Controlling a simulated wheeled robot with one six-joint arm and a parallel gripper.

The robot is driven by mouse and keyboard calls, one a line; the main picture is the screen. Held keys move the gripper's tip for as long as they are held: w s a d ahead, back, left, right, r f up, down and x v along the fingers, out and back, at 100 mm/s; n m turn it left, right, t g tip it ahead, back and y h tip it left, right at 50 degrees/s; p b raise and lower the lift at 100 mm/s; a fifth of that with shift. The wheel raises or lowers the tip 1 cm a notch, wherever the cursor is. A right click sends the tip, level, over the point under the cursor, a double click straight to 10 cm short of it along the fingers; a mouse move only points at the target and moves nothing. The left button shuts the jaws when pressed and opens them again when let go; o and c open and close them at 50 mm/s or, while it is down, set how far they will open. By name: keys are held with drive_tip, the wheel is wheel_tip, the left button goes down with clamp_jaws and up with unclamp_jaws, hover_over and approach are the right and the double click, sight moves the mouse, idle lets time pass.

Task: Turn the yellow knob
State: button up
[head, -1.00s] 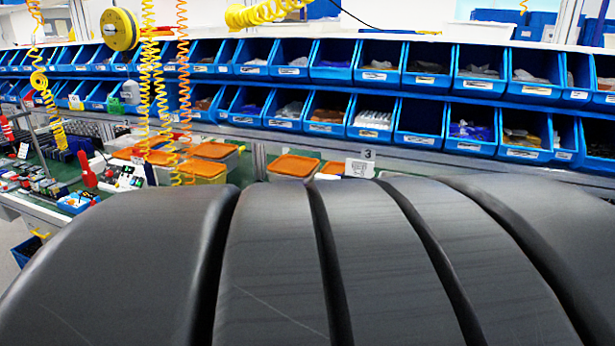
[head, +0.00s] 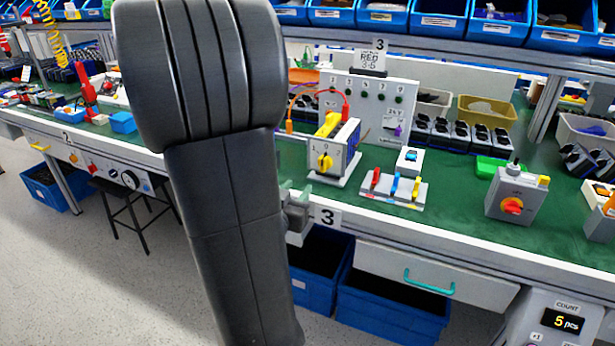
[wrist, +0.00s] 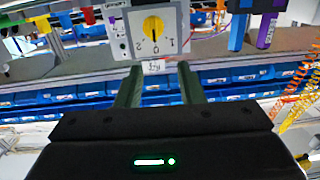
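The yellow knob (head: 324,162) is on the front face of a small light-grey box (head: 346,165) with a dial, standing near the front edge of the green bench. In the wrist view, which is upside down, the knob (wrist: 153,27) and its dial numbers face me near the top, beyond my fingertips. My gripper (wrist: 160,66) is open, with two green fingers apart and nothing between them. In the head view, my gripper (head: 296,193) is below and left of the knob, not touching it. My dark arm partly hides it.
Right of the knob's box are a block of red, blue and yellow levers (head: 394,187) and a grey box with a red-orange knob (head: 512,206). A panel (head: 370,105) with cables stands behind. Blue bins (head: 390,310) and a drawer (head: 435,275) are under the bench.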

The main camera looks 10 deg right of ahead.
sight(322, 161)
drive_tip(key=shift+h, duration=0.4)
drive_tip(key=b+x, duration=0.1)
drive_tip(key=x, duration=1.2)
drive_tip(key=shift+w+d+f, duration=0.1)
drive_tip(key=shift+w+d, duration=0.05)
drive_tip(key=shift+d, duration=0.2)
clamp_jaws()
